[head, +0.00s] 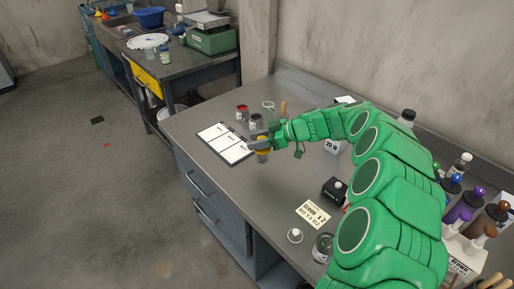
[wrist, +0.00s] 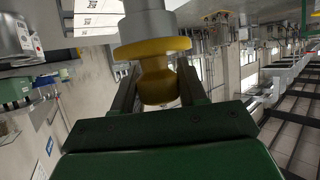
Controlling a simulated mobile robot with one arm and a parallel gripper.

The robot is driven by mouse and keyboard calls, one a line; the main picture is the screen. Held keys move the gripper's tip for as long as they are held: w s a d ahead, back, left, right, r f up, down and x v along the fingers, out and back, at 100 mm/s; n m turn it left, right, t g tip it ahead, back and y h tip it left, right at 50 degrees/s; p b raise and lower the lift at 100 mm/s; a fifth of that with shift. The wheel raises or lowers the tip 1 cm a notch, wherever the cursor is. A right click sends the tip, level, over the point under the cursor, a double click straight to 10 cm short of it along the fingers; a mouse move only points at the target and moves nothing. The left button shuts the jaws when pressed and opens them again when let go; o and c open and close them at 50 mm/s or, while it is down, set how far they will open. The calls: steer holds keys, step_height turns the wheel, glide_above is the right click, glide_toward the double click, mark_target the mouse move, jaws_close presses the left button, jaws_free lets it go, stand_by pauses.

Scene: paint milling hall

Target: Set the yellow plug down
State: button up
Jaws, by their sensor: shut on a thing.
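The yellow plug (wrist: 158,80) is between the two fingers of my gripper (wrist: 155,92) in the wrist view, and the fingers are shut on it. Its wide flange lies against or very near a grey metal cylinder (wrist: 147,27); I cannot tell whether they touch. In the head view my gripper (head: 261,140) is low over the bench, with the yellow plug (head: 263,150) just under it. A small grey cup (head: 262,158) shows directly below the plug, mostly hidden by it.
White cards (head: 222,142) lie left of my gripper on the grey bench (head: 235,185). A red-topped can (head: 242,113) and a grey can (head: 255,122) stand close behind. A black box (head: 334,190), a label card (head: 313,214) and bottles (head: 466,207) are to the right. The bench's front left is clear.

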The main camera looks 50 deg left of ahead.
steer(key=shift+a+f, duration=0.15)
steer(key=shift+f, duration=1.6)
steer(key=shift+f, duration=0.1)
steer(key=o, duration=1.1)
steer(key=shift+o, duration=0.2)
steer(key=shift+w+d+r, duration=0.5)
steer(key=shift+d+r, duration=0.1)
steer(key=shift+r, duration=1)
steer(key=shift+w+d+r, duration=0.5)
steer(key=shift+d+r, duration=0.05)
steer(key=shift+r, duration=1)
steer(key=shift+w+d+r, duration=0.5)
steer(key=shift+d+r, duration=0.1)
steer(key=shift+r, duration=1)
